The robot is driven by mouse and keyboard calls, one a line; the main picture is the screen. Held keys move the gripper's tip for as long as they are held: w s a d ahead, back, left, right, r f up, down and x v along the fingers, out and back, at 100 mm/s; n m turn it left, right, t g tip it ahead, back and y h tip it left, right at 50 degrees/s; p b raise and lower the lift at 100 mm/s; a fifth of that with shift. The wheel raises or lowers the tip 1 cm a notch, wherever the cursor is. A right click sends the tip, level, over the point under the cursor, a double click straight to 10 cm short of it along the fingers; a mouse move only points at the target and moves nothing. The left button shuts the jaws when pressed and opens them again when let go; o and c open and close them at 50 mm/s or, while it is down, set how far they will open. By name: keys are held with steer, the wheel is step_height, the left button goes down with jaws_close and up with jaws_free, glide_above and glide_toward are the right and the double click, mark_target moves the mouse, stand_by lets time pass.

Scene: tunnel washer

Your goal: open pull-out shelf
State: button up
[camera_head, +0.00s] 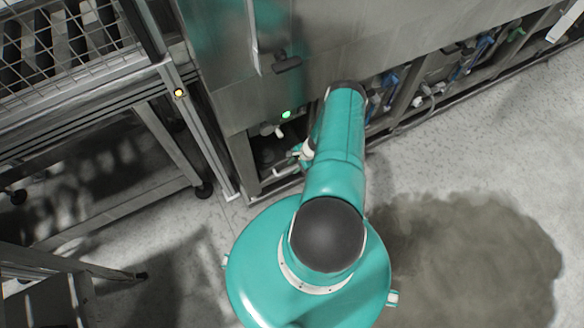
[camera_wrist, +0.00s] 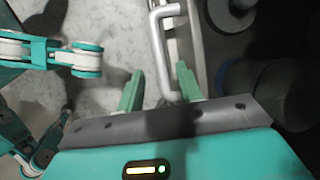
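My gripper (camera_wrist: 160,69) shows its two green fingers in the wrist view, spread apart. A bent metal bar handle (camera_wrist: 157,42) runs down the picture between the fingers. The left finger stands clear of the bar; the right finger is close to the handle's lower end, and I cannot tell whether they touch. The handle sits beside a long metal edge (camera_wrist: 196,42), which may belong to the pull-out shelf; the shelf itself I cannot make out clearly. In the head view my arm covers the gripper and the handle.
The steel washer (camera_head: 330,40) stands ahead, with a green light (camera_head: 286,114) and pipes low down. A wire-mesh rack (camera_head: 70,50) stands to the left on wheeled legs. A dark wet-looking patch (camera_head: 475,260) lies on the open floor at right.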

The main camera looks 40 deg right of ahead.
steer(key=shift+x, duration=1.35)
jaws_close()
